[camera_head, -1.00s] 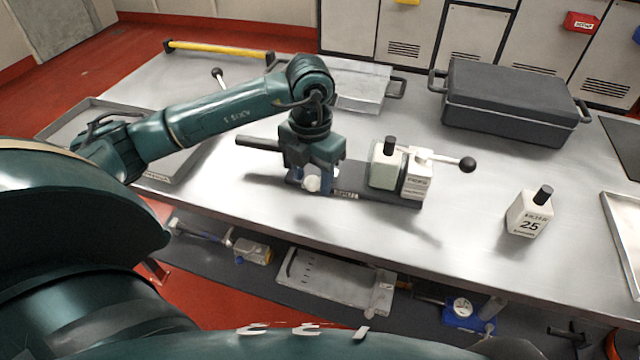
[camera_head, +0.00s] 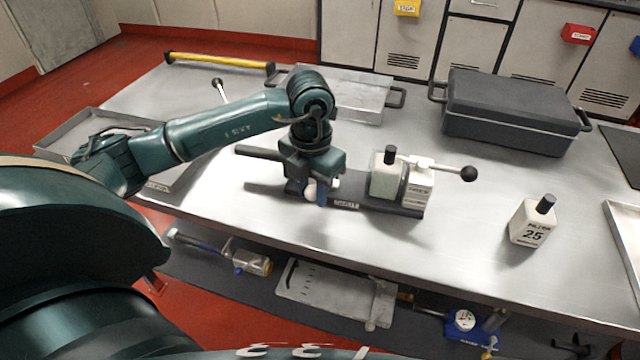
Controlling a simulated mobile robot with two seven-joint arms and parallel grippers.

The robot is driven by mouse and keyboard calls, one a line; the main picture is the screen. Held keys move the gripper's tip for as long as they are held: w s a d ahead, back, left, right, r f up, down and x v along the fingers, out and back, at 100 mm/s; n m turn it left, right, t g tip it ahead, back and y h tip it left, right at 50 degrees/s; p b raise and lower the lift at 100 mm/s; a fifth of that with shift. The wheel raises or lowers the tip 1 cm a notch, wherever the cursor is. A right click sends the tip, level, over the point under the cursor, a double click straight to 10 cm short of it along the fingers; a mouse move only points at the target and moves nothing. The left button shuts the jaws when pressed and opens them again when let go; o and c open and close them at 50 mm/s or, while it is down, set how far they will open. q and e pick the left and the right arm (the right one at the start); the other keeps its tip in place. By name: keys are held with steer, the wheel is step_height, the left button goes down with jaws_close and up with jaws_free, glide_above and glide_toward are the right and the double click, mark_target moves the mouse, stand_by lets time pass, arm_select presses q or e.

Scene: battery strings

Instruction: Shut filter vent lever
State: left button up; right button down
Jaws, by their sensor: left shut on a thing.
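A low fixture on a dark base plate (camera_head: 375,204) stands on the steel bench. Its right end has a white block (camera_head: 386,180) with a black knob on top. A white lever (camera_head: 440,167) with a black ball end (camera_head: 468,174) points right from it. My left gripper (camera_head: 316,195) points down at the fixture's left part, fingers shut around a small part there. A white rounded piece (camera_head: 309,191) shows beside the fingers. The gripper hides most of what it grips, so I cannot tell whether it is the vent lever. My right gripper is not in view.
A dark bar (camera_head: 259,153) sticks out left behind the gripper. A dark lidded case (camera_head: 515,118) stands at the back right. A white block marked 25 (camera_head: 532,222) stands at the right. Trays lie at both sides.

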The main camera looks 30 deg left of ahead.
arm_select(q)
steer(key=shift+d+n+p, duration=0.4)
steer(key=shift+d+n, duration=0.4)
steer(key=shift+n, duration=0.5)
steer(key=shift+w+d+n+p, duration=0.25)
steer(key=shift+d+n+p, duration=0.35)
steer(key=shift+n, duration=0.6)
steer(key=shift+d, duration=0.2)
steer(key=shift+d+n, duration=0.15)
steer(key=shift+n, duration=0.15)
steer(key=shift+w+d+n, duration=0.3)
steer(key=shift+d+n, duration=0.15)
steer(key=shift+n, duration=0.55)
